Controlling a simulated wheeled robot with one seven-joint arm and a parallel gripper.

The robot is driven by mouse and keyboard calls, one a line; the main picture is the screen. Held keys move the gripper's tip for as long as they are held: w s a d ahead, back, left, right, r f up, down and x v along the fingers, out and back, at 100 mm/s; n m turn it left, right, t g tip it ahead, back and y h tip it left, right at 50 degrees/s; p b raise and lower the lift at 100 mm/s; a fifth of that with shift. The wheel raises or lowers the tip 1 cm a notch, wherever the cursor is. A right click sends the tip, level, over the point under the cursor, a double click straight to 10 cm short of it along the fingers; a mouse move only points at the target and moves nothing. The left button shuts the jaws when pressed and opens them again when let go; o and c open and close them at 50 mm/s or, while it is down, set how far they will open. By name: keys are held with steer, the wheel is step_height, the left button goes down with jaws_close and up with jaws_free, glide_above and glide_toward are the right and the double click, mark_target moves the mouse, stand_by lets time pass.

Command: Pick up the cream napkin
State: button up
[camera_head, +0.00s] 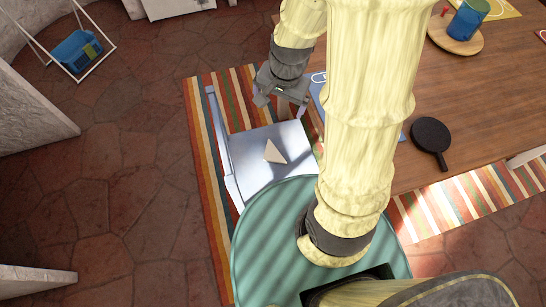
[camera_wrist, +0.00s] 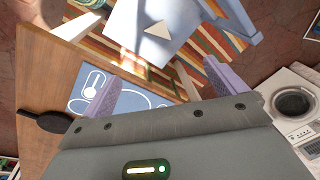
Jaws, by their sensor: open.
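The cream napkin (camera_head: 274,152) is a small folded triangle lying on the pale blue seat of a chair (camera_head: 255,170). It also shows in the wrist view (camera_wrist: 157,29), near the top middle and beyond the fingertips. My gripper (camera_head: 283,105) is open and empty, above the far edge of the seat in the head view. In the wrist view its two purple fingers (camera_wrist: 158,85) stand wide apart. The gripper and the napkin are clearly apart.
The wooden table (camera_head: 470,90) bears a black pan (camera_head: 431,136) and a blue cup (camera_head: 468,20) on a round board. A blue mat (camera_wrist: 122,103) lies near the table's edge. The chair's backrest (camera_head: 218,133) rises on the left. A striped rug (camera_head: 212,210) lies below.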

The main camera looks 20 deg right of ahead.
steer(key=w+f+m+g+b, duration=0.1)
steer(key=w+f+m+b, duration=0.2)
steer(key=f+m, duration=0.4)
steer(key=w+f+m+b, duration=0.3)
steer(key=f+m, duration=0.2)
steer(key=f, duration=0.4)
steer(key=m+b, duration=0.6)
steer(key=m, duration=0.6)
glide_above(271, 156)
step_height(271, 156, down, 16)
steer(key=f, duration=0.1)
steer(key=shift+d+r+m+g+h, duration=0.1)
steer(key=shift+r+m+g+h, duration=0.2)
steer(key=shift+m, duration=0.1)
step_height(271, 156, down, 11)
steer(key=b, duration=0.3)
steer(key=shift+f+b, duration=0.15)
steer(key=shift+b, duration=0.15)
steer(key=shift+f, duration=0.5)
